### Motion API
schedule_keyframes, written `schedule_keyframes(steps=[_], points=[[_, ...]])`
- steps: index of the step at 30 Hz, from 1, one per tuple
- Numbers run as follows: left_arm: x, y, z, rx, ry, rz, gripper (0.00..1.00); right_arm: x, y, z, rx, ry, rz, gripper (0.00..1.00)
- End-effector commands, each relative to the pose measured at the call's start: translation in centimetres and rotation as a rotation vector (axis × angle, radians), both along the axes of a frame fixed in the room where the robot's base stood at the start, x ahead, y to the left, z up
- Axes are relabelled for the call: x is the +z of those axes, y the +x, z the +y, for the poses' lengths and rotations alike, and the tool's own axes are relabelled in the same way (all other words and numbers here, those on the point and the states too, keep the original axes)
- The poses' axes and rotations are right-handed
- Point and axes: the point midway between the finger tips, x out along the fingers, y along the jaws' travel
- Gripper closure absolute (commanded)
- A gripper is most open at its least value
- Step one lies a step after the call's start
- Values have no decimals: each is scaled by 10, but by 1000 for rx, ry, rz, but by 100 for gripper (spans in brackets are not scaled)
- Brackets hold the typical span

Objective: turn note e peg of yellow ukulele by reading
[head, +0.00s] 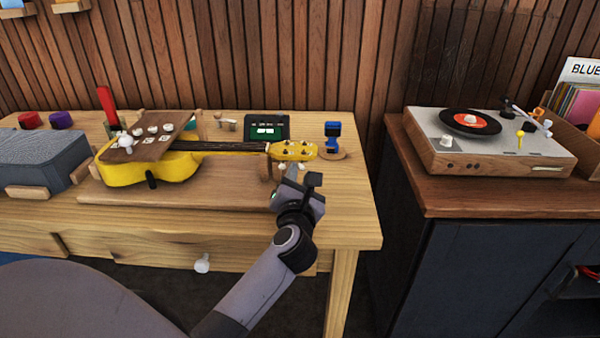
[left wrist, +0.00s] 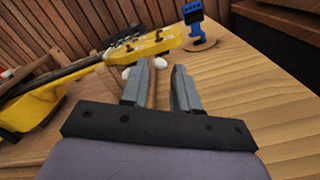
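The yellow ukulele (head: 170,166) lies on a wooden board (head: 200,197) on the workbench, its headstock (head: 298,150) pointing right; the headstock also shows in the left wrist view (left wrist: 150,47). White tuning pegs (head: 281,167) stick out from the headstock's near side. My left gripper (head: 303,177) is just in front of the headstock. In the left wrist view its fingers (left wrist: 160,75) are apart. One white peg (left wrist: 160,63) shows between the fingertips and another (left wrist: 127,73) is just left of them; contact cannot be told. A dark device with a lit green screen (head: 267,130) stands behind the neck. My right gripper is out of view.
A blue-and-black device (head: 333,132) stands on a round wooden base right of the headstock. A record player (head: 490,140) sits on a separate cabinet. The bench's right front corner is clear.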

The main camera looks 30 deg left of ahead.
Motion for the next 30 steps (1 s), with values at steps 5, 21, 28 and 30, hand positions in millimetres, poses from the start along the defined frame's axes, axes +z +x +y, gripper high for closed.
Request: schedule_keyframes(steps=[5, 21, 28, 30], points=[[-1, -25, -15, 0, -3, 3, 70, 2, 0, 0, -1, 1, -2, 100], [0, -46, -28, 1, 0, 1, 70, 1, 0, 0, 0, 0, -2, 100], [0, -46, -28, 1, 0, 1, 70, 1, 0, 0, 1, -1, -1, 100], [0, -47, -28, 0, 7, 2, 70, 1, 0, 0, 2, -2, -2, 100]])
